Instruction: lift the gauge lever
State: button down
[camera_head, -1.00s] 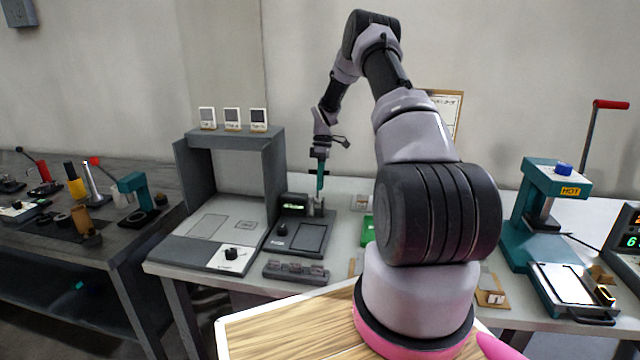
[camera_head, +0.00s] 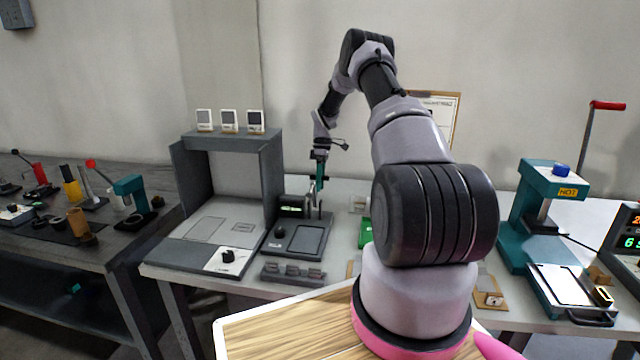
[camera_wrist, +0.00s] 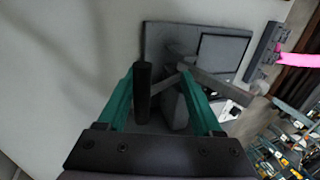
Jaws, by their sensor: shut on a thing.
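The gauge (camera_head: 300,234) is a dark grey unit on the light bench, with a small green-lit display, a black knob and a framed plate. Its grey lever (camera_wrist: 216,84) runs across the wrist view from between my fingers toward the right. A dark upright cylinder (camera_wrist: 142,92) shows beside my left finger. My gripper (camera_head: 320,188), with teal fingers, is over the gauge's back right part; it also shows in the wrist view (camera_wrist: 157,75). It is shut on the lever, but the exact contact at the fingertips is hard to see.
A grey open-fronted stand (camera_head: 273,172) with small white displays on top rises just left of the gauge. A small rack (camera_head: 293,272) lies in front. A green block (camera_head: 365,232) is to the right, and a teal press (camera_head: 540,215) stands farther right.

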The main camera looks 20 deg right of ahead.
jog(key=shift+x, duration=0.85)
jog(key=c, duration=0.8)
grip_release()
jog(key=shift+s+d, duration=0.15)
jog(key=shift+o, duration=0.2)
jog(key=v, duration=1.1)
jog(key=shift+w+r, duration=0.3)
jog(key=shift+s, duration=0.1)
